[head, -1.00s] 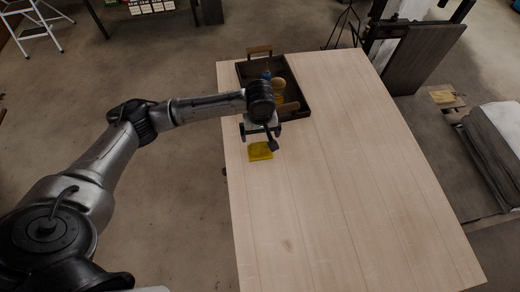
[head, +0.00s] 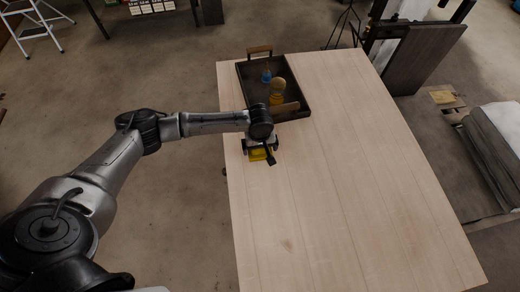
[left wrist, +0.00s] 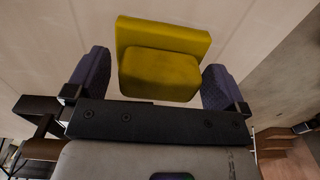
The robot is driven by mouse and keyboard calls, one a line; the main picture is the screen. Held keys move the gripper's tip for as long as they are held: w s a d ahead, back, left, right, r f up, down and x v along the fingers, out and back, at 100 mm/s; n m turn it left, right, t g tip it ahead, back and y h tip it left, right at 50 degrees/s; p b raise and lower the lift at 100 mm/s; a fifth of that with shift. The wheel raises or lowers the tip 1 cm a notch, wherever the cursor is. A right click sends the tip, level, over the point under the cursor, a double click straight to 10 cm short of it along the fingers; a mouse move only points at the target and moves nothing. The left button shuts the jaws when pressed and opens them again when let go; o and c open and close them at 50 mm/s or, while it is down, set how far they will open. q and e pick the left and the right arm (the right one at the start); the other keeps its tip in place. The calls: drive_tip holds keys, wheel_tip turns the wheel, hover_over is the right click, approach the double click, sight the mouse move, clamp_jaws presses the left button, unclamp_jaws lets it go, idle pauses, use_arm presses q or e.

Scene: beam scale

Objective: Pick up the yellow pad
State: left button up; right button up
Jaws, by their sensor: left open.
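The yellow pad (head: 257,155) lies on the wooden table (head: 320,180) near its left edge. In the left wrist view the yellow pad (left wrist: 160,65) shows as a flat plate with a thicker block on it. My left gripper (head: 259,152) is over the pad, and its wrist hides part of it in the head view. In the left wrist view my left gripper (left wrist: 158,88) is open, with one dark finger on each side of the block. I cannot tell whether the fingers touch it. My right gripper is not in view.
A dark tray (head: 299,85) with wooden handles stands behind the gripper. It holds a blue item (head: 266,76) and a yellow item with a round tan top (head: 277,87). The middle and front of the table are clear.

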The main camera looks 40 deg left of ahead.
use_arm(q)
drive_tip(key=shift+f, duration=0.1)
drive_tip(key=c, duration=1)
drive_tip(key=shift+c, duration=0.2)
wheel_tip(320, 180, up, 4)
drive_tip(key=shift+r, duration=0.25)
drive_tip(key=d+r, duration=0.6)
drive_tip(key=d, duration=0.5)
drive_tip(key=shift+d+r, duration=0.3)
drive_tip(key=shift+d, duration=0.05)
drive_tip(key=shift+w, duration=0.1)
